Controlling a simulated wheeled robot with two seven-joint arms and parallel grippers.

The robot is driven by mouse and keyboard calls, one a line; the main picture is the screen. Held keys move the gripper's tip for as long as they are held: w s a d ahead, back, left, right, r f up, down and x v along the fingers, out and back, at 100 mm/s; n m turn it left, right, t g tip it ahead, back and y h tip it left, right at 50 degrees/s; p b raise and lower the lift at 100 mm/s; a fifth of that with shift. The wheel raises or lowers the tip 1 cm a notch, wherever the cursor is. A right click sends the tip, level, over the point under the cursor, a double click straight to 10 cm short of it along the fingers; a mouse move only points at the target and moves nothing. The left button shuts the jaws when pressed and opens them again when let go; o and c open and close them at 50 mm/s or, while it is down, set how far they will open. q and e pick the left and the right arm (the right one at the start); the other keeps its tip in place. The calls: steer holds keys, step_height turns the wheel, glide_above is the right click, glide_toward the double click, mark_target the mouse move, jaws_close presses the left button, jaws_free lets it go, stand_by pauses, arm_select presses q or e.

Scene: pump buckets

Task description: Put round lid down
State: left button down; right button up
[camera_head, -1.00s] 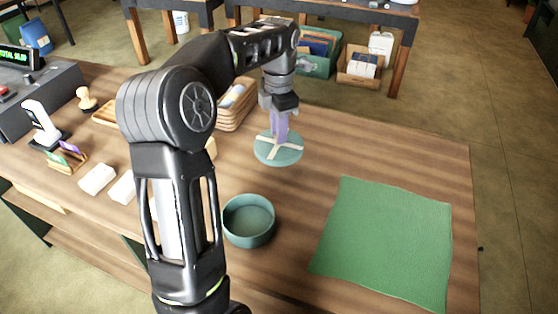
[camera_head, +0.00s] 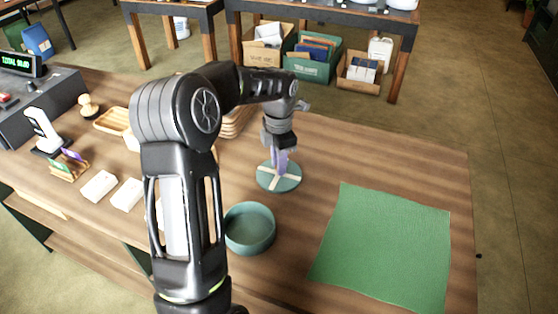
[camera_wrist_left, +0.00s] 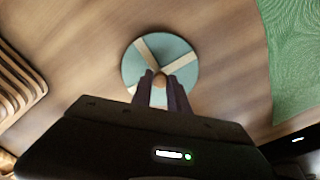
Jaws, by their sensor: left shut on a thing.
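The round lid (camera_head: 291,182) is teal with a pale cross on top, and it is at the table behind the teal round bucket (camera_head: 249,228). My left gripper (camera_head: 280,162) points down at the lid's centre and is shut on its knob. The left wrist view shows the lid (camera_wrist_left: 185,55) flat under my left gripper (camera_wrist_left: 161,84), with the tan knob between the purple fingers. The lid looks at or very close to the tabletop; I cannot tell whether it touches. The bucket is open and looks empty. My right gripper is not in view.
A green cloth (camera_head: 385,245) lies on the right of the wooden table (camera_head: 400,155). Slatted wooden trays (camera_head: 236,122) stand behind my arm. White blocks (camera_head: 99,186) and a card holder (camera_head: 68,166) are at the left. Table between lid and cloth is clear.

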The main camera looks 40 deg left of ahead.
arm_select(q)
steer(key=shift+f, duration=0.1)
steer(key=c, duration=1.7)
jaws_free()
steer(key=shift+f, duration=0.1)
steer(key=shift+c, duration=0.2)
steer(key=o, duration=0.5)
steer(key=shift+c, duration=0.2)
step_height(320, 180, up, 12)
steer(key=shift+r+b, duration=0.25)
steer(key=shift+b, duration=0.15)
steer(key=shift+f, duration=0.1)
